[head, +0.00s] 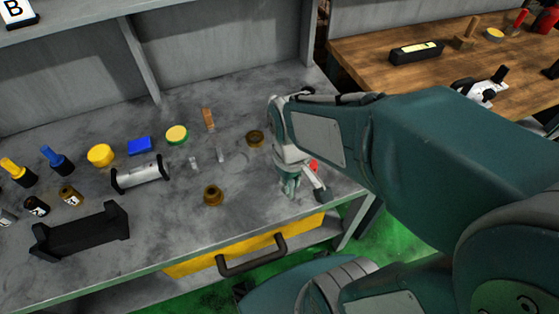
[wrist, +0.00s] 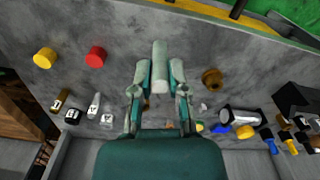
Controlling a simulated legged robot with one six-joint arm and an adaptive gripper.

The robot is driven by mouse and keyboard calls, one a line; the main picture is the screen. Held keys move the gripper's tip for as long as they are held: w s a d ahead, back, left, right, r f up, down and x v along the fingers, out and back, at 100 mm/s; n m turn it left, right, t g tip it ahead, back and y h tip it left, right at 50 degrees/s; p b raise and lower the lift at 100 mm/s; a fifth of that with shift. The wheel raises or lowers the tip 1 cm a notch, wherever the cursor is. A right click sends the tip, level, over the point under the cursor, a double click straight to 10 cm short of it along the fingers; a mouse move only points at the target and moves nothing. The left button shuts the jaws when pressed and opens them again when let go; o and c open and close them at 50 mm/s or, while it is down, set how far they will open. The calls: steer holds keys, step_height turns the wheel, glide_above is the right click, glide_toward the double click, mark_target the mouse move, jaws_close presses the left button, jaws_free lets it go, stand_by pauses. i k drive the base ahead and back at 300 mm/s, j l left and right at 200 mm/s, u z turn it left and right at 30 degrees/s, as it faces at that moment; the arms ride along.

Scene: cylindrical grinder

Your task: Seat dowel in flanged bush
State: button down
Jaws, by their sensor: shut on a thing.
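My gripper (wrist: 159,74) is shut on a pale grey dowel (wrist: 161,58), which lies between its two fingers in the wrist view. In the head view my gripper (head: 300,188) is low over the right part of the grey bench; the dowel is hard to make out there. A bronze flanged bush (head: 213,195) stands on the bench to the left of my gripper, with its bore facing up. The bush also shows in the wrist view (wrist: 212,79), to the right of the fingers and apart from the dowel.
A second brown ring (head: 255,138) sits behind the bush. A silver cylinder in a black cradle (head: 138,175) and an empty black cradle (head: 80,231) stand left. A red cap (wrist: 96,56) is beside my gripper. Bench around the bush is clear.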

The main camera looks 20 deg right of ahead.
mark_target(213, 197)
steer(key=k, duration=1)
